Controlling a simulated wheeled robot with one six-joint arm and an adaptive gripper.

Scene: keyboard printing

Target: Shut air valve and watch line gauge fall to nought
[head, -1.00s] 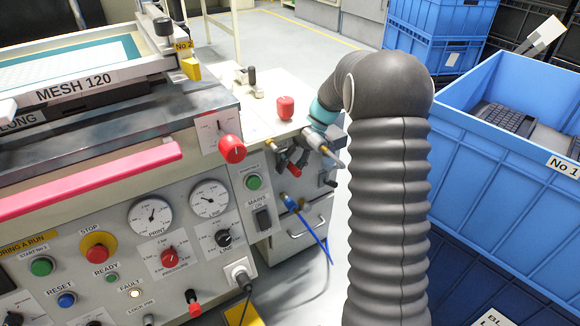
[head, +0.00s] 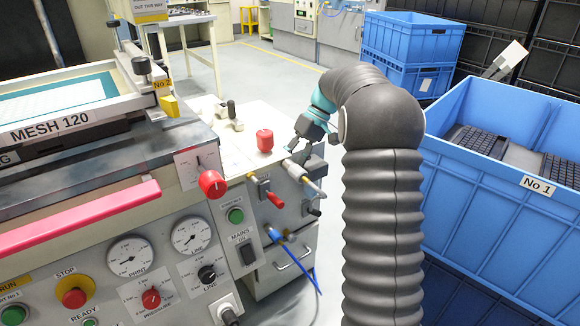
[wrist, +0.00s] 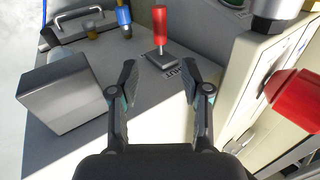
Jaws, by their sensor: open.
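The air valve's red lever (head: 273,197) sticks out from the end face of the machine, below the bench top. In the wrist view the red lever (wrist: 160,28) stands on a dark plate, beyond and between my fingertips, apart from them. My gripper (wrist: 159,80) is open and empty. In the head view my gripper (head: 302,146) is above and right of the lever, partly hidden by my arm. The line gauge (head: 192,235) is a round white dial on the front panel; its exact reading is too small to tell.
A grey block (wrist: 57,95) stands left of my fingers in the wrist view, with a blue fitting (wrist: 123,15) beyond. A red knob (wrist: 297,97) is close on the right. A blue air hose (head: 308,266) hangs below the valve. A blue crate (head: 490,200) stands right of my arm.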

